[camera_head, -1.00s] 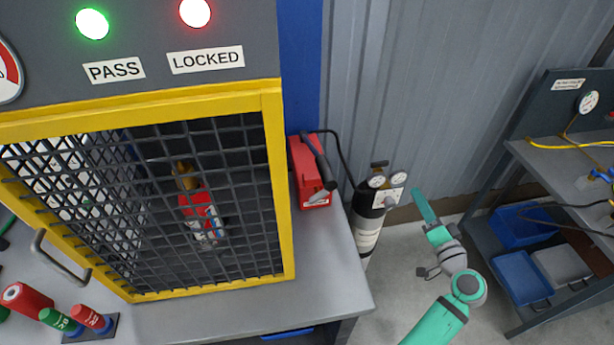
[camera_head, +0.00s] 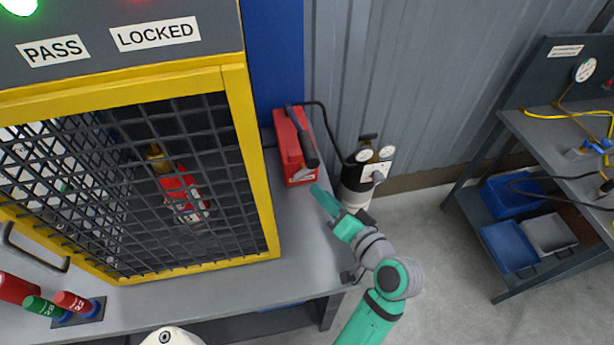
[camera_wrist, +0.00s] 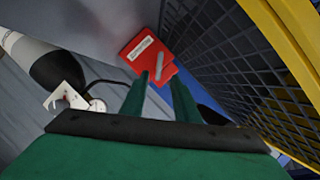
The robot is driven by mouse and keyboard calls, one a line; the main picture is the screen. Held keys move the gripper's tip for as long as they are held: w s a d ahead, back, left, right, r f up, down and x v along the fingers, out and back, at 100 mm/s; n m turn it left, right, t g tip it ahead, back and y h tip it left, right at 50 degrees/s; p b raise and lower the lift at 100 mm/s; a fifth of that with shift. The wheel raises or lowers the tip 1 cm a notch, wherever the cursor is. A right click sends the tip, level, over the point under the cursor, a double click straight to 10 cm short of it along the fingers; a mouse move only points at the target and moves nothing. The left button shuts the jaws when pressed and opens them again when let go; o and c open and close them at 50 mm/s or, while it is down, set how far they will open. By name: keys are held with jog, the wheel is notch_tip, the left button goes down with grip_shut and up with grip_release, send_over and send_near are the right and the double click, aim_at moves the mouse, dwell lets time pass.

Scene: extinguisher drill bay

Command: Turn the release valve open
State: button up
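A red box (camera_head: 287,145) with a dark grip and a grey lever (camera_head: 303,174) stands on the grey bench beside the yellow cage; I cannot tell for certain that this lever is the release valve. In the wrist view the red box (camera_wrist: 140,46) and its grey lever (camera_wrist: 160,66) lie just beyond my fingertips. My gripper (camera_head: 325,198) is in front of the box, over the bench's right end. In the wrist view my gripper (camera_wrist: 160,80) has its two green fingers apart with nothing held between them. Whether a finger touches the lever is unclear.
The yellow-framed mesh cage (camera_head: 250,160) holds a red extinguisher (camera_head: 182,190). A shelf (camera_head: 545,135) with blue bins stands right; the floor between is clear.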

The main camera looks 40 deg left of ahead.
aim_at(305, 175)
jog(key=x, duration=0.9)
jog(key=shift+w+a, duration=0.15)
jog(key=shift+w, duration=0.1)
grip_shut()
